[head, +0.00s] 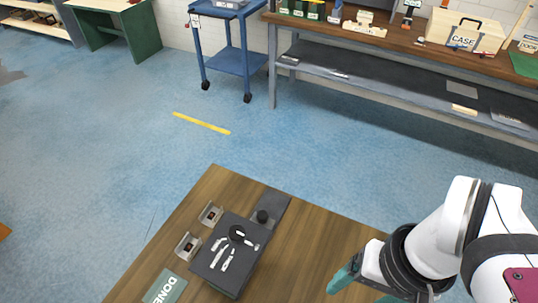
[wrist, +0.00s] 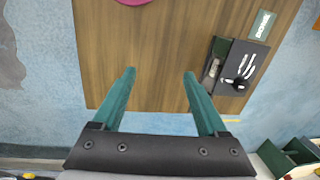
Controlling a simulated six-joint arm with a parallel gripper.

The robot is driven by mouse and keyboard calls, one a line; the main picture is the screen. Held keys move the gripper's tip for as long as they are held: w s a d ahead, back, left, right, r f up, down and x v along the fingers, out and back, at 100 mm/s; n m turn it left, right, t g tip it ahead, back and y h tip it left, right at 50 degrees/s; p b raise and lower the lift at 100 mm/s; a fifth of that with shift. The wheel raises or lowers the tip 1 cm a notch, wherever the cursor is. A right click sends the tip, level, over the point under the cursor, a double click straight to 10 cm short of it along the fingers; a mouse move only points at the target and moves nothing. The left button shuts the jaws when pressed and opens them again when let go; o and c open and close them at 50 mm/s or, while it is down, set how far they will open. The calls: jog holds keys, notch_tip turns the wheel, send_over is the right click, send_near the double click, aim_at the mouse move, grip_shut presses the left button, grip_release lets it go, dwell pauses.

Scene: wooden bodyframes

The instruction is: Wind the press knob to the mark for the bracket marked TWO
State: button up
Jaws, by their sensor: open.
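The press (head: 216,268) is a dark box on the wooden table, with white marks on its top that are too small to read. A round black knob (head: 237,233) sits at the far end of these marks. A second black knob-like part (head: 263,216) stands on a dark plate beyond it. Two small metal brackets (head: 210,214) (head: 188,246) lie left of the press; I cannot read their markings. My gripper (head: 360,292) is open and empty, right of the press and apart from it. In the wrist view my gripper (wrist: 158,74) points over bare wood, with the press (wrist: 257,55) to its right.
A green DONE mat (head: 166,288) lies at the table's left front. The wooden table (head: 310,250) is bare between the press and my gripper. A blue cart (head: 236,62) and a long workbench (head: 400,42) stand far behind, across a blue floor.

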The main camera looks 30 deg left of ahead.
jog(key=w+a+r+n, duration=0.35)
jog(key=a+n, duration=0.25)
jog(key=n, duration=0.2)
jog(key=r+n+h, duration=0.1)
jog(key=n+h, duration=0.1)
jog(key=n, duration=1.6)
send_over(237, 231)
notch_tip(237, 231, down, 14)
jog(key=shift+f, duration=0.65)
grip_shut()
